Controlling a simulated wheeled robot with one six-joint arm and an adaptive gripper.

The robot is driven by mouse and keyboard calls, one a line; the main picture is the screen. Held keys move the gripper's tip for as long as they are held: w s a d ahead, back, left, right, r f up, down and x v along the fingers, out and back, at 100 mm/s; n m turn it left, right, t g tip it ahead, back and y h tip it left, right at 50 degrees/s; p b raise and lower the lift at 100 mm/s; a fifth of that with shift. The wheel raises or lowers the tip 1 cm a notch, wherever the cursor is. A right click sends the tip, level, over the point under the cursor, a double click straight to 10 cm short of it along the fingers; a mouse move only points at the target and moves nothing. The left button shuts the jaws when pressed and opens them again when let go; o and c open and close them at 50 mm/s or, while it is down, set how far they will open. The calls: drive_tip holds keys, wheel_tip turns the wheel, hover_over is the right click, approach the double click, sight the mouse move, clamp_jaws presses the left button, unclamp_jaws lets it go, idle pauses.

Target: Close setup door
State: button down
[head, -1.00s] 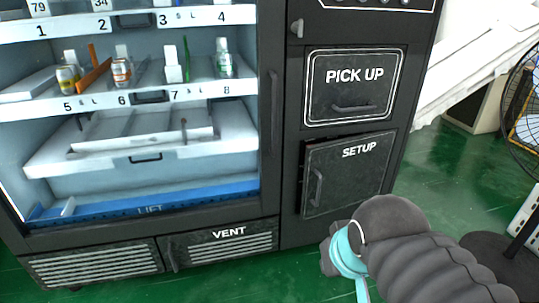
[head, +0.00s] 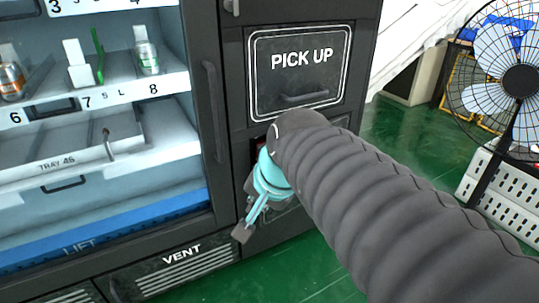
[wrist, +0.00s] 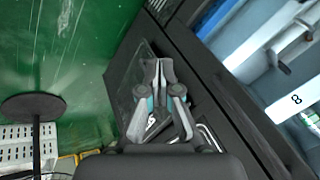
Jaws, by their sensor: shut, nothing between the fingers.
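The setup door (head: 282,218) is the dark panel below the PICK UP panel, low on the right of the black vending machine. My arm covers most of it in the head view, including its label. A dark gap with a little red shows at its upper left, so it appears slightly ajar. My gripper (head: 242,234) is shut and empty, in front of the door's lower left part, fingers pointing down. In the wrist view my gripper (wrist: 158,68) has its fingertips together over the dark door panel (wrist: 126,78). I cannot tell whether they touch it.
The PICK UP panel (head: 298,72) with its handle is just above. The glass-front cabinet with its long handle (head: 213,110) is to the left, the VENT grille (head: 185,267) below. A fan (head: 518,80) and a white crate (head: 490,195) stand right. Green floor is open between.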

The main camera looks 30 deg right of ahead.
drive_tip(key=w+d+r+m+t+b, duration=0.15)
drive_tip(key=w+d+m+b, duration=0.35)
drive_tip(key=d+m, duration=0.55)
drive_tip(key=w+d+m+t+b, duration=0.2)
drive_tip(key=w+d+m, duration=0.5)
drive_tip(key=m, duration=0.7)
drive_tip(key=r+b+x, duration=0.1)
drive_tip(key=x, duration=0.5)
drive_tip(key=w+a+b+x, duration=0.1)
drive_tip(key=x, duration=0.6)
drive_tip(key=shift+w+r+y, duration=0.25)
drive_tip(key=shift+r+y, duration=0.05)
drive_tip(key=shift+r, duration=0.1)
drive_tip(key=shift+g, duration=0.25)
